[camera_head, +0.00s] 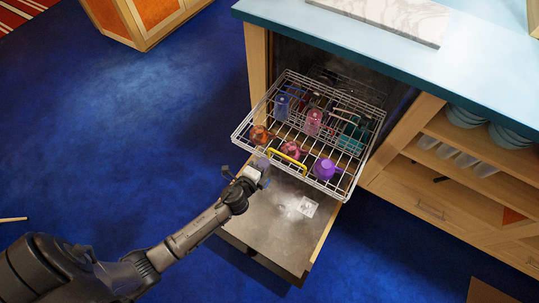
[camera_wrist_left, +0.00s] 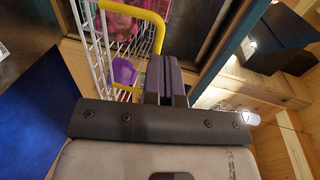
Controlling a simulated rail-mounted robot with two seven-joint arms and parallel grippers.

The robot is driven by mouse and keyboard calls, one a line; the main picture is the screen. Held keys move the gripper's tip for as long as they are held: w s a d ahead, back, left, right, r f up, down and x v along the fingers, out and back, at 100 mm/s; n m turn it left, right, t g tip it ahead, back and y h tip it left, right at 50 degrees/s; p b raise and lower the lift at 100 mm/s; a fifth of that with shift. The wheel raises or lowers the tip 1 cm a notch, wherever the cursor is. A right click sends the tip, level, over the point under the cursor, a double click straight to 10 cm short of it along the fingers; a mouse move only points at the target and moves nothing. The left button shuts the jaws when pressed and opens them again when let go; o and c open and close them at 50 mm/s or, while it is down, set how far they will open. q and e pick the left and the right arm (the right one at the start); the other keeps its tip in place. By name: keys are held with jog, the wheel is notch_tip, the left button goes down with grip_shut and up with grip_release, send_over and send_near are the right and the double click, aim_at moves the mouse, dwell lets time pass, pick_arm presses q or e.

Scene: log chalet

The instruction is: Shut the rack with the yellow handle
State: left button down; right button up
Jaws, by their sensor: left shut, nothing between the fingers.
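The wire rack (camera_head: 242,134) is pulled out of the dishwasher, above its lowered door (camera_head: 277,233). Its yellow handle (camera_head: 285,157) is at the middle of the front edge. The handle (camera_wrist_left: 158,30) also shows at the top of the left wrist view, near the fingertips. My left gripper (camera_head: 264,169) is shut and empty, just in front of the rack, to the left of the handle. I cannot tell whether it touches the rack. My right gripper is not in view.
The rack holds several cups, including a purple one (camera_head: 324,168), a pink one (camera_head: 313,121) and a blue one (camera_head: 282,105). A pale blue countertop (camera_head: 455,75) is above. Open shelves with bowls (camera_head: 465,116) stand to the right. Blue floor is free on the left.

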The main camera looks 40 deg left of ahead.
pick_arm(q)
jog(key=shift+x, duration=2.15)
